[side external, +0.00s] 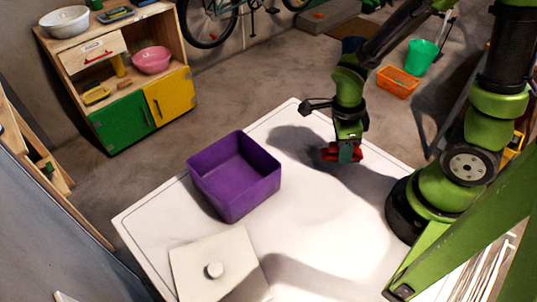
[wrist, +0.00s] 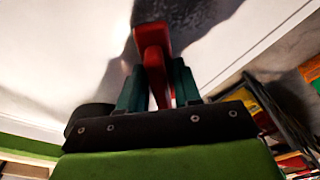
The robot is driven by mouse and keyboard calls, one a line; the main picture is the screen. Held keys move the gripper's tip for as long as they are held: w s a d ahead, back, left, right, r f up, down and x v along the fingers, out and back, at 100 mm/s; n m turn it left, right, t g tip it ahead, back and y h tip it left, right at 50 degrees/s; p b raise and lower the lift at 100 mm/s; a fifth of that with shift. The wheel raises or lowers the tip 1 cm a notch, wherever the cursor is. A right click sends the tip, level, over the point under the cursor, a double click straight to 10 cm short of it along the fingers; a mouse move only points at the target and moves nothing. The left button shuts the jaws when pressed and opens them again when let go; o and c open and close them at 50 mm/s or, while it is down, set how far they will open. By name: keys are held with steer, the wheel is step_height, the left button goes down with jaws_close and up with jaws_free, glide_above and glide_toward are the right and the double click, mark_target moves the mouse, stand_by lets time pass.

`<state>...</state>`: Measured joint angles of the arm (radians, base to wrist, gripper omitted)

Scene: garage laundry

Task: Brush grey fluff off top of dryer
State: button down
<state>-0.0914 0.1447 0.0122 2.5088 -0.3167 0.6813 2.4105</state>
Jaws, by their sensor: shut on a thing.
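The white dryer top (side external: 330,215) fills the middle of the side view. My gripper (side external: 343,154) is over its far right part, pointing down. Its teal fingers are shut on a red object (side external: 329,153), which looks like the brush. In the wrist view the red object (wrist: 153,40) stands out between the fingers of my gripper (wrist: 157,85). Its bristles are not visible. A dark shadow lies on the dryer top under and around the gripper. I cannot make out any grey fluff apart from this shadow, and I cannot tell whether the red object touches the surface.
A purple open bin (side external: 235,190) stands on the dryer top left of my gripper. A pale square lid with a round knob (side external: 214,269) lies near the front. The top between bin and gripper looks clear. An orange basket (side external: 397,82) and green bucket (side external: 421,57) stand on the floor beyond.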

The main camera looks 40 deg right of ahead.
steer(key=shift+f, duration=0.85)
